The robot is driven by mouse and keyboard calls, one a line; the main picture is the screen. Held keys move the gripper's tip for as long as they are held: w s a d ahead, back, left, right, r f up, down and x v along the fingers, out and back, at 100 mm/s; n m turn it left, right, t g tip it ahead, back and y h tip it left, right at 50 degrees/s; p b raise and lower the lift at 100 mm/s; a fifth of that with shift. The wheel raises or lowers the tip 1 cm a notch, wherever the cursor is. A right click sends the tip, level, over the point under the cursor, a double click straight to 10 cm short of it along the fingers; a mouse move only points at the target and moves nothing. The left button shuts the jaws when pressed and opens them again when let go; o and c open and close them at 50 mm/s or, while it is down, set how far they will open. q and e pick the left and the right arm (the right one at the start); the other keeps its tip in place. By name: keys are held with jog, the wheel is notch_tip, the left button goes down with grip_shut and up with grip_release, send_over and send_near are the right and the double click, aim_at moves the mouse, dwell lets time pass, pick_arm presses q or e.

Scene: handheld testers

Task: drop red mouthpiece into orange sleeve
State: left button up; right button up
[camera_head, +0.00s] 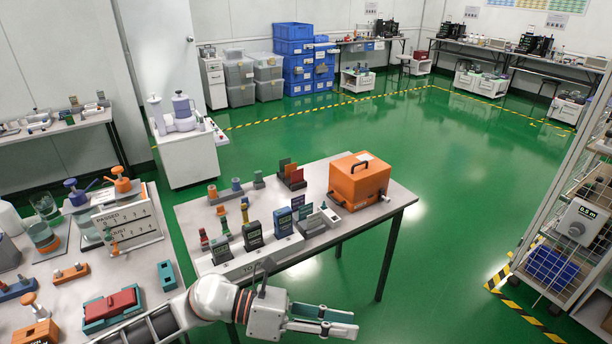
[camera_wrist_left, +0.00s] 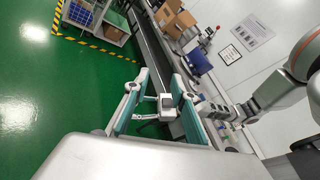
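Several small upright pieces stand on the middle table (camera_head: 200,215). A small red-topped piece (camera_head: 204,236) near its left edge may be the red mouthpiece; it is too small to be sure. A short orange cylinder (camera_head: 212,191) and another orange piece (camera_head: 221,210) stand behind it; I cannot tell which is the orange sleeve. My left gripper (camera_head: 352,322) is open and empty, in front of the table's near edge and well apart from these pieces. Its two teal-padded fingers also show in the left wrist view (camera_wrist_left: 160,78), with nothing between them. My right gripper is not in view.
An orange case (camera_head: 359,182) stands at the table's right end. Dark handheld testers (camera_head: 253,235) stand along the front edge. A cluttered side table (camera_head: 150,262) lies at the left, with a red block in a teal tray (camera_head: 112,306).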

pick_arm(q)
jog(key=w+a+r+n+t+h, duration=0.25)
jog(key=w+r+n+t, duration=0.2)
jog(key=n+t, duration=0.7)
jog(key=w+a+f+n+t+y, duration=0.4)
jog(key=a+f+n+y, duration=0.5)
jog(key=n, duration=0.9)
jog(key=s+a+f+n+g+y, duration=0.2)
jog(key=s+a+f+n+y, duration=0.1)
jog(key=s+a+f+n, duration=0.4)
jog(key=s+a+f+n+g+y, duration=0.1)
jog(key=s+a+f+n+y, duration=0.3)
jog(key=s+a+f+n, duration=0.4)
notch_tip(320, 180, down, 6)
jog(key=shift+s+a+f+g, duration=0.2)
jog(key=shift+s+a+g, duration=0.25)
jog(key=shift+a, duration=0.7)
